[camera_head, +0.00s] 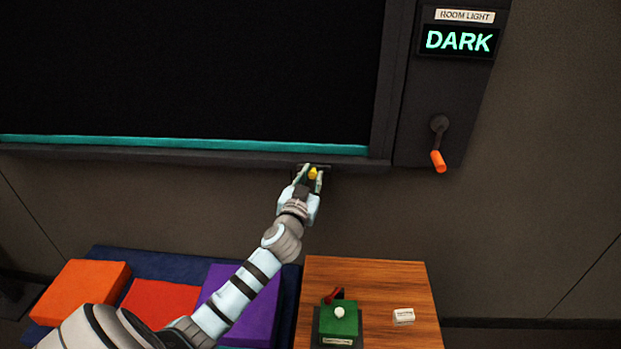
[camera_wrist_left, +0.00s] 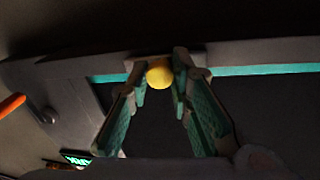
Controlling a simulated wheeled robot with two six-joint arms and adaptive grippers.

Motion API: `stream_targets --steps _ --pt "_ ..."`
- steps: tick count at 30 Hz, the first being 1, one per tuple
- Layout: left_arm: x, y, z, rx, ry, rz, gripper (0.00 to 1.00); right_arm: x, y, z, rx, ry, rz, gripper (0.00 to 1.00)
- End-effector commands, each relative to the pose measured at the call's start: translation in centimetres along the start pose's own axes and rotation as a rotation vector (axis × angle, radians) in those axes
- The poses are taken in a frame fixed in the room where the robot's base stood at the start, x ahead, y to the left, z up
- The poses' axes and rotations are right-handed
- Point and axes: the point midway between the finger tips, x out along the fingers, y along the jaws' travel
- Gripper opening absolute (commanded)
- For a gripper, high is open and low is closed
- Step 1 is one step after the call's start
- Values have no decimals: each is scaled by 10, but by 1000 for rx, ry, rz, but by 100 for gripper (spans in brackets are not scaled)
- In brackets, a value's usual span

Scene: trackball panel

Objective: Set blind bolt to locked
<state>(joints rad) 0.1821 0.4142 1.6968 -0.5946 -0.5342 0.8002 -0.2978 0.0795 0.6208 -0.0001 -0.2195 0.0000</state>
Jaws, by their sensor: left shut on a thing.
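The blind is a large black panel (camera_head: 190,70) with a teal bar (camera_head: 180,144) along its lower edge. The bolt's yellow knob (camera_head: 312,173) sits on a small dark mount under the frame's lower rail, near its right end. My left gripper (camera_head: 311,171) reaches up to it and is shut on the yellow knob. In the left wrist view the round yellow knob (camera_wrist_left: 159,73) sits between the two fingertips. The fingers hide most of the mount, and I cannot read the bolt's setting. My right gripper is not in view.
A side panel with a DARK display (camera_head: 459,41) and an orange-handled crank (camera_head: 438,160) is at the right. Below are a wooden table (camera_head: 390,280) with a green trackball box (camera_head: 338,322) and white tag (camera_head: 403,316), and orange (camera_head: 80,288), red and purple cushions.

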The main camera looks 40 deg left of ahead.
Motion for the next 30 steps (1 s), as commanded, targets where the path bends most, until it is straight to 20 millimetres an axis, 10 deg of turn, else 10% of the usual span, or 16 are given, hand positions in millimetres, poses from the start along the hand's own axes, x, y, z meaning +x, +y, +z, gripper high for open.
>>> stream_targets --steps 3,4,7,19,30 --pt "0 -1 -1 3 2 -2 0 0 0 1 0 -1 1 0" --pt "0 -1 -1 3 2 -2 24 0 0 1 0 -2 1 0" --pt "0 0 -1 2 2 -1 40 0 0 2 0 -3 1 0" --pt "-9 1 -1 2 3 3 41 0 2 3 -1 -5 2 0" --pt "-102 0 0 1 1 2 41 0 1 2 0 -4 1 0"
